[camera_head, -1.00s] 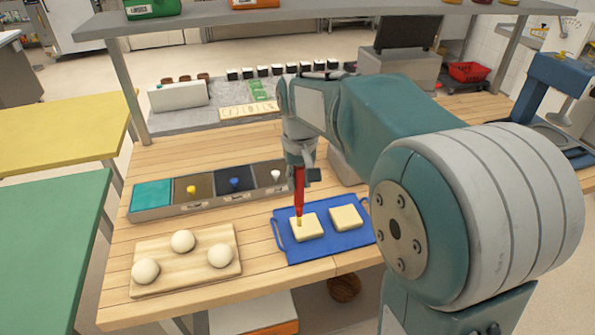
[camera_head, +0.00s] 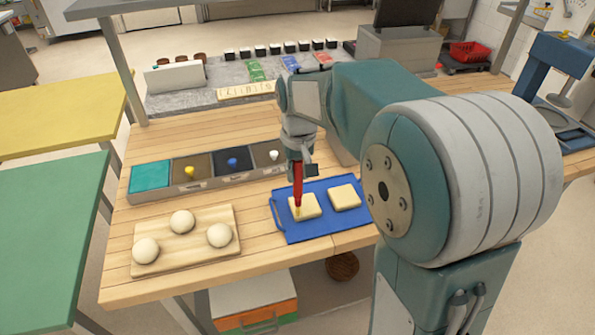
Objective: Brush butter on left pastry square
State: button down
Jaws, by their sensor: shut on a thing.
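The left pastry square (camera_head: 309,206) lies on a blue tray (camera_head: 319,230) with handles, next to the right pastry square (camera_head: 345,197). My gripper (camera_head: 298,162) points down over the left square and is shut on a red-handled brush (camera_head: 298,186). The brush is near upright. Its yellowish tip is at the left part of the left square and looks to touch it, though the exact contact is too small to tell. The finger ends are small and partly hidden by the wrist.
A wooden board (camera_head: 190,255) with three dough balls stands left of the tray. Behind is a sectioned bin row (camera_head: 205,184) with yellow, blue and white knobs. A grey slab (camera_head: 200,99) with cards and small pots lies at the back. Bare wood separates board and tray.

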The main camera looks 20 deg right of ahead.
jog(key=shift+f, duration=0.4)
dwell(0.6)
jog(key=d, duration=0.5)
jog(key=shift+s+d, duration=0.1)
dwell(0.6)
jog(key=shift+w, duration=0.4)
jog(key=shift+a+f, duration=0.1)
jog(key=shift+a, duration=2.5)
